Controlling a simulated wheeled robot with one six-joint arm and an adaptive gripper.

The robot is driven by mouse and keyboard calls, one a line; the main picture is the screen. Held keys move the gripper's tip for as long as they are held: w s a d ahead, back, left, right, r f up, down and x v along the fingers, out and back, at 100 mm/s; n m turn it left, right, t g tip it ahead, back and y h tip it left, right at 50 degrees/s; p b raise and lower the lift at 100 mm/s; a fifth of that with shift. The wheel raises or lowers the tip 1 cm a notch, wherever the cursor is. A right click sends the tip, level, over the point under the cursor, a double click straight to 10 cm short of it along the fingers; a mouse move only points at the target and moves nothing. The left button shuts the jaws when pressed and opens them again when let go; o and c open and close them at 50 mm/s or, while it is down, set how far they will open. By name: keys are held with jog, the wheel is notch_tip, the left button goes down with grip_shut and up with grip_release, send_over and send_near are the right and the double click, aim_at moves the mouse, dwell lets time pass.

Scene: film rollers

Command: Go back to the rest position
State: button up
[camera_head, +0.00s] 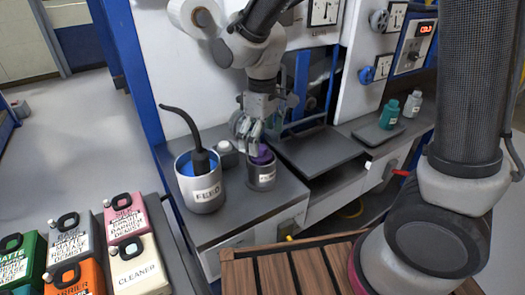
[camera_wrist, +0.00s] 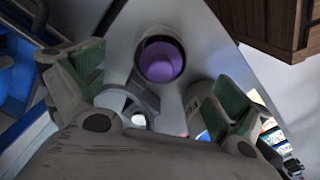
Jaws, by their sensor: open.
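My gripper (camera_head: 247,128) is above the grey machine shelf, just over a small metal cup (camera_head: 262,172) with a dark label and purple contents. In the wrist view the two fingers of my gripper (camera_wrist: 160,85) are spread wide with nothing between their tips. The cup's round purple opening (camera_wrist: 161,61) shows beyond and between the fingers there. My arm reaches down to it from the top of the head view. Part of the cup's rim is hidden behind the fingers in the head view.
A metal FEED pot (camera_head: 206,198) with blue liquid and a black hose stands left of the cup. A white roll (camera_head: 196,14) hangs above. Several coloured canisters (camera_head: 137,262) fill the front left. A wooden slatted top (camera_head: 285,272) is in front.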

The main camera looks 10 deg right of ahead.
notch_tip(320, 180, up, 7)
jog(key=shift+f, duration=0.15)
jog(key=s+d+r+m+t, duration=0.1)
jog(key=s+d+r+m, duration=0.1)
jog(key=s+d, duration=0.3)
jog(key=s+d+r+m+t, duration=0.2)
jog(key=s+d+r+m, duration=0.1)
jog(key=d, duration=1)
jog(key=s+d+r+m+t, duration=0.1)
jog(key=s+d+r+m, duration=0.2)
jog(key=s+d, duration=0.3)
jog(key=d+m, duration=0.1)
jog(key=d, duration=0.2)
jog(key=shift+s+r+m, duration=0.25)
jog(key=shift+s+m, duration=0.15)
